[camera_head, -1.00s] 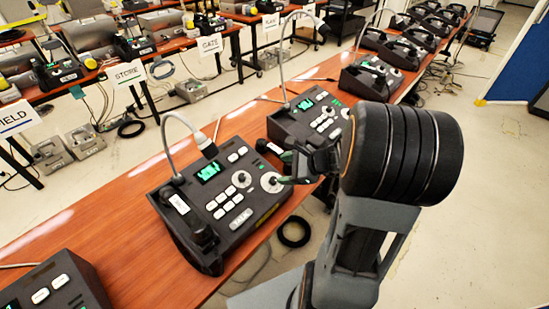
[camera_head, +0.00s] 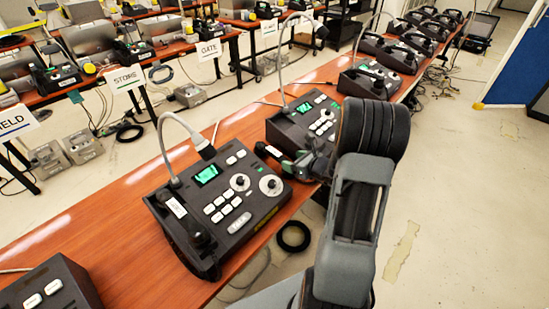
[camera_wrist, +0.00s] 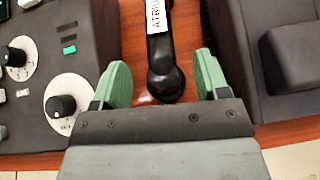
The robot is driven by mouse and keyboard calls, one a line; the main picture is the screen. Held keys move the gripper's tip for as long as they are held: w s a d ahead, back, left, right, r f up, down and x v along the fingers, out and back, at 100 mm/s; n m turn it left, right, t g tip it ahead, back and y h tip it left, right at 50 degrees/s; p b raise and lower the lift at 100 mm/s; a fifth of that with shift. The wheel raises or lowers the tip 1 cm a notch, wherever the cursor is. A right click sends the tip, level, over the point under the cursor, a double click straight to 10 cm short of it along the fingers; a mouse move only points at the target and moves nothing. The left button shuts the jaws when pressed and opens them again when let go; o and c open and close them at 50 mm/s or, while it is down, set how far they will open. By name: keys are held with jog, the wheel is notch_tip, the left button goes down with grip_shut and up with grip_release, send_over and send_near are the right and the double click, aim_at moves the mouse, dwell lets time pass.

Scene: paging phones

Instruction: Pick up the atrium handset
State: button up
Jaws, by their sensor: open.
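The atrium handset (camera_wrist: 163,45) is black, with a white label reading "ATRIU", its end cut off by the frame. It lies between two dark phone consoles, and its far end is out of the wrist view. My gripper (camera_wrist: 162,72) is open, with one green finger on each side of the handset's rounded near end and gaps visible to both. In the head view my gripper (camera_head: 296,163) is beside the near end of the handset (camera_head: 267,151), at the left side of the second console (camera_head: 303,117). My arm hides part of that console.
A nearer console (camera_head: 218,200) with knobs, a gooseneck microphone and its own handset (camera_head: 190,222) stands left of my gripper. More phones (camera_head: 378,80) line the wooden table (camera_head: 110,240) behind. Open floor (camera_head: 455,200) lies to the right.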

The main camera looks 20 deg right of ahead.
aim_at(284, 158)
jog(key=shift+x, duration=2.65)
jog(key=shift+s, duration=0.1)
jog(key=c, duration=1.1)
jog(key=shift+c, duration=0.2)
